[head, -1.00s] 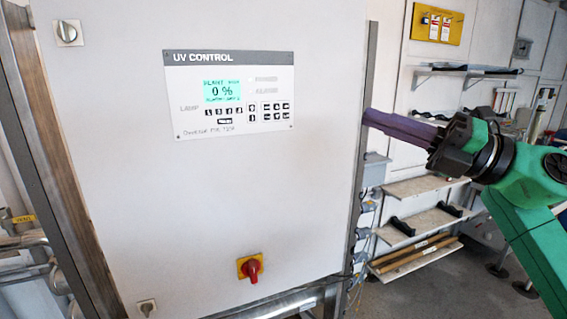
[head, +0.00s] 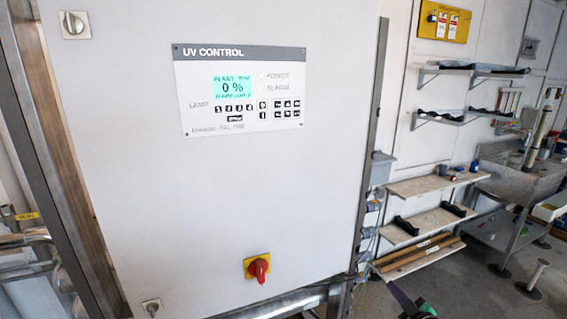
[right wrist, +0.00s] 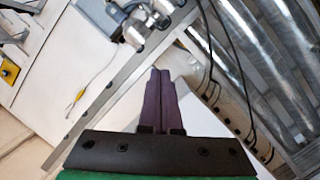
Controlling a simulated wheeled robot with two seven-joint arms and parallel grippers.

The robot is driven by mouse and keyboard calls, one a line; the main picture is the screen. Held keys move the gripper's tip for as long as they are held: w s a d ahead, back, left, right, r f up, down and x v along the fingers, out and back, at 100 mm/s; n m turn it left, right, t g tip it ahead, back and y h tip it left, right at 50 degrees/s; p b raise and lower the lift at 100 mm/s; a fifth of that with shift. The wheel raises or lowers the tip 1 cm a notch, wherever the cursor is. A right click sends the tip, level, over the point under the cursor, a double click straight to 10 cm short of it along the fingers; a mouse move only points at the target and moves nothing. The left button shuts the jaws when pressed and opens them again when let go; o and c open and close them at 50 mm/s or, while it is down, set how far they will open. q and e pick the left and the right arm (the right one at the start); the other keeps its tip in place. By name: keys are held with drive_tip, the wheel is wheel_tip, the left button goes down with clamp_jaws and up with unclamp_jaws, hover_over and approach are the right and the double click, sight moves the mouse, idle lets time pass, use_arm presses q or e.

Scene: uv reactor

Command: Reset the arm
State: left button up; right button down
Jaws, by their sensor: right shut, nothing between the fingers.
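My right gripper (head: 398,293) is low at the bottom edge of the head view, right of the cabinet's lower corner, and only a small part of it shows. In the right wrist view its two purple fingers (right wrist: 160,75) lie side by side, shut with nothing between them. The white control cabinet (head: 200,210) fills the left and middle of the head view. Its UV CONTROL panel (head: 243,90) has a lit display reading 0 %. A red rotary switch on a yellow plate (head: 258,267) sits low on the cabinet. My left gripper is not in view.
Wall shelves (head: 430,187) with dark holders stand to the right of the cabinet, and a metal sink (head: 520,180) is at the far right. In the right wrist view, metal pipes (right wrist: 270,60) and hanging cables lie beyond the fingers.

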drive_tip(key=s+f+m+g+h, duration=0.15)
drive_tip(key=s+f+g, duration=0.25)
drive_tip(key=s+f, duration=0.8)
drive_tip(key=s+f+m+g+h, duration=0.1)
drive_tip(key=s+f+m+g, duration=0.2)
drive_tip(key=s+f, duration=0.85)
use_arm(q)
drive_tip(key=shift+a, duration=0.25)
use_arm(e)
drive_tip(key=s+a+f+m+g, duration=0.1)
drive_tip(key=s+a+f+g, duration=0.1)
drive_tip(key=s+f, duration=0.3)
drive_tip(key=s+a+f+m+g, duration=0.1)
drive_tip(key=s+f, duration=0.5)
drive_tip(key=s, duration=0.7)
drive_tip(key=s+a+f+m+g, duration=0.1)
drive_tip(key=s+a+f+g, duration=0.2)
drive_tip(key=s+f, duration=0.3)
drive_tip(key=s+g, duration=0.1)
drive_tip(key=s, duration=0.2)
drive_tip(key=shift+s+a+g, duration=0.25)
drive_tip(key=shift+s+g, duration=0.15)
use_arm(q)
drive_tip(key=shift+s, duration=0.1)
use_arm(e)
drive_tip(key=shift+w+f, duration=0.1)
